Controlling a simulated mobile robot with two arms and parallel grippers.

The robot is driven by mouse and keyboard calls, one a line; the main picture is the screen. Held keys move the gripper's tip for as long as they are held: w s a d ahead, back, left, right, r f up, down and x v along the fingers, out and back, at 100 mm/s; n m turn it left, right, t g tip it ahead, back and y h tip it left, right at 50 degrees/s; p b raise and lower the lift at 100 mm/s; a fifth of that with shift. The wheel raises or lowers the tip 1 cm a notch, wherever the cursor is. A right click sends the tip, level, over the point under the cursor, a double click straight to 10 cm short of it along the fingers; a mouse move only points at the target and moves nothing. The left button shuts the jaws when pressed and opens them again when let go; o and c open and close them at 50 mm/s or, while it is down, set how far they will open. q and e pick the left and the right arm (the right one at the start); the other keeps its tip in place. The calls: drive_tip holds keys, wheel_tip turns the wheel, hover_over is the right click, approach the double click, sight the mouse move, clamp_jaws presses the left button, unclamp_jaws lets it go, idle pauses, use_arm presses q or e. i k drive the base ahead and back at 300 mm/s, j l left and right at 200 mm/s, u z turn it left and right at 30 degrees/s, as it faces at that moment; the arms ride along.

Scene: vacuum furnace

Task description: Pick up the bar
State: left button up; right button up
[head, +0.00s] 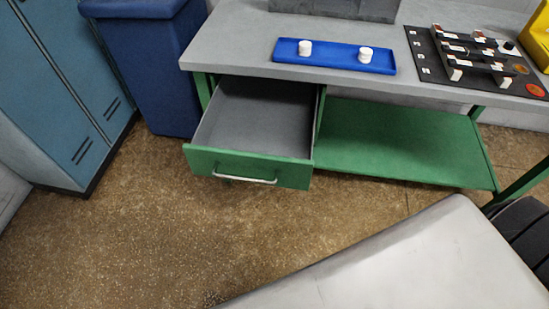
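Several short dark bars (483,66) with white blocks and pale labels sit close together on a black mat (426,72) at the right end of the grey worktop, in the head view. They are small here, and I cannot tell which one is the task's bar. Neither of my grippers shows in this view.
A blue tray (335,60) with two white cylinders lies on the worktop (235,40). A green-fronted drawer (220,165) stands open and empty below it, jutting into the floor space. A green shelf (400,145), blue bin (150,70) and blue lockers (55,90) are nearby.

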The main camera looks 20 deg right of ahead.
sight(469, 53)
drive_tip(key=l+z, duration=0.1)
drive_tip(key=z, duration=1.45)
